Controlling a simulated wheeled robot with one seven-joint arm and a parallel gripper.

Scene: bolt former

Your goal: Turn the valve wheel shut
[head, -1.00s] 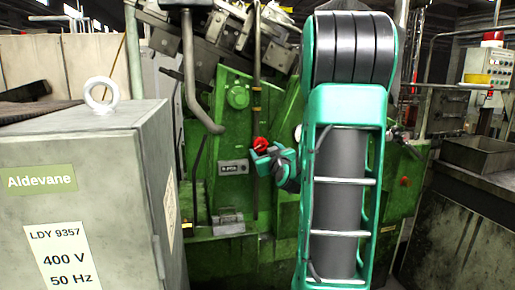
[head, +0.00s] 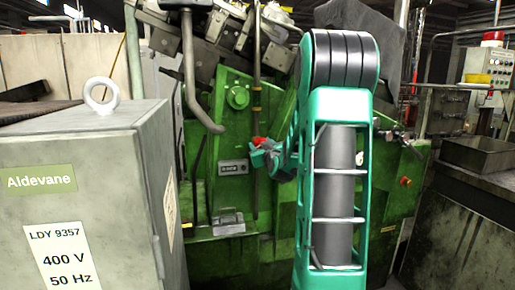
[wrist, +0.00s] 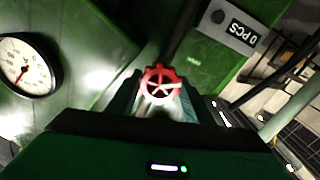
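The valve wheel (wrist: 160,68) is small, red and spoked. In the wrist view it sits centred between the two dark green fingers of my gripper (wrist: 160,92), one close on each side. The finger edges appear level with the rim, but I cannot tell whether they touch it. In the head view only a red bit of the valve wheel (head: 258,141) shows, at the tip of my gripper (head: 262,152). The rest of it is hidden there. My arm reaches in from the right.
A pressure gauge (wrist: 24,65) is at the left of the wrist view. A counter box (head: 233,168) is on the green machine (head: 238,97), left of my gripper. A grey electrical cabinet (head: 85,200) fills the near left. A metal bin (head: 480,155) stands at the right.

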